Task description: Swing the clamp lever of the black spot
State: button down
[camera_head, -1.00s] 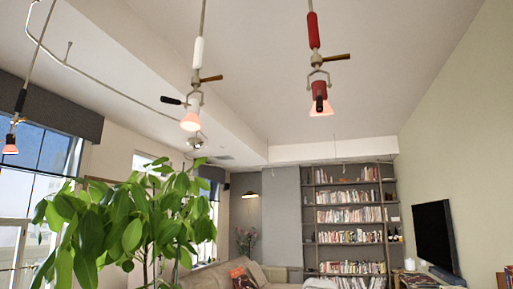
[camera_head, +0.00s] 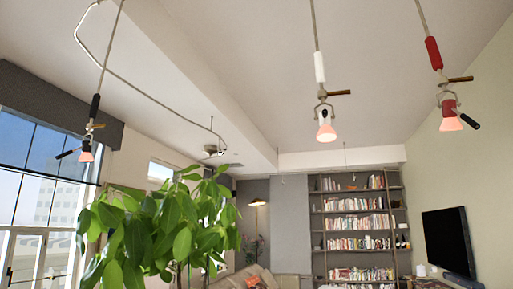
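The black spot (camera_head: 86,152) hangs at the left on a thin rod with a black sleeve (camera_head: 95,107). Its small brownish clamp lever (camera_head: 96,126) sticks out to the right just below the sleeve. A black handle (camera_head: 68,154) points left and slightly down from the lamp head, and the shade glows pinkish. My gripper is not in view.
A white spot (camera_head: 326,132) hangs right of centre and a red spot (camera_head: 449,118) at the right, each with a brown lever. A bent ceiling rail (camera_head: 150,96) runs behind. A leafy plant (camera_head: 165,225) stands below, between the black and white spots.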

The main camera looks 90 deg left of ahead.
aim_at(91, 126)
jog(key=k, duration=1)
jog(key=u, duration=3.3)
jog(key=i, duration=1)
jog(key=u, duration=0.05)
